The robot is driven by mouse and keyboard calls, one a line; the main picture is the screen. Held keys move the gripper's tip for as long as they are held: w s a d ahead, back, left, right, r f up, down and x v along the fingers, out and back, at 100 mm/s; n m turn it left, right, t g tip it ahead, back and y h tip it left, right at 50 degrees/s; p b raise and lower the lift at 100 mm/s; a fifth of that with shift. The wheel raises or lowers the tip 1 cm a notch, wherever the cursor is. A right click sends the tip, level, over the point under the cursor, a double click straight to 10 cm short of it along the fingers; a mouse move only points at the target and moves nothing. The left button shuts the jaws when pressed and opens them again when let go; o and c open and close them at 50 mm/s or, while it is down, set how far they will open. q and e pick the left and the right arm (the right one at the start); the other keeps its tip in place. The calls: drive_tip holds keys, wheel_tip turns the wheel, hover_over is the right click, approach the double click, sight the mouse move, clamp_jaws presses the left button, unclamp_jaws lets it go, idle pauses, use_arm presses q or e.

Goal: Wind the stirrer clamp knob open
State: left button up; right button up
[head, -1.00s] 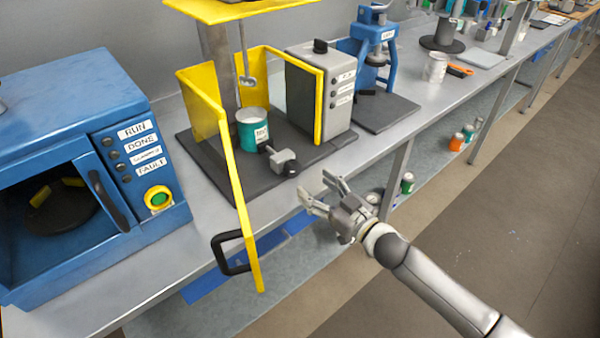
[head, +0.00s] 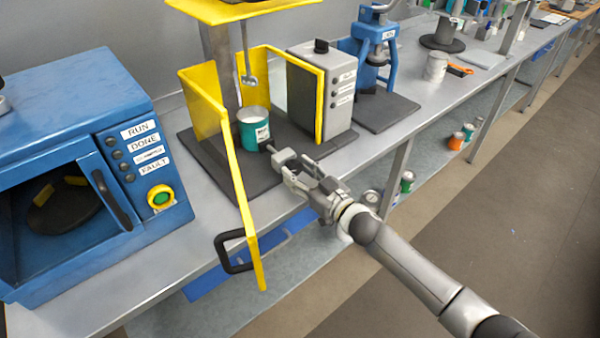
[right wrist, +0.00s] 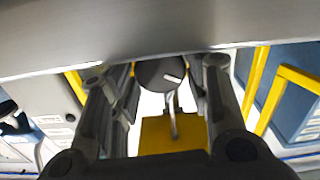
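The stirrer clamp shows in the head view as a small grey block (head: 282,156) with a black end piece, at the front of the dark base plate beside a teal tin (head: 254,128). My right gripper (head: 287,172) is at the clamp's near side and partly hides it. In the right wrist view a dark round knob (right wrist: 160,73) with a white mark lies between the fingertips of my right gripper (right wrist: 158,78). The fingers are apart, with narrow gaps seen beside the knob; contact is not clear. My left gripper is not in view.
A yellow guard panel with a black handle (head: 228,255) stands open left of my right arm. A stirrer rod (head: 246,60) hangs above the tin. A grey control box (head: 340,95) stands behind, and a blue oven-like machine (head: 70,130) at left.

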drive_tip(key=c, duration=0.4)
drive_tip(key=shift+n, duration=2.1)
drive_tip(key=shift+c, duration=0.2)
drive_tip(key=o, duration=1)
drive_tip(key=shift+o, duration=0.2)
wheel_tip(320, 180, up, 10)
drive_tip(key=shift+f, duration=0.1)
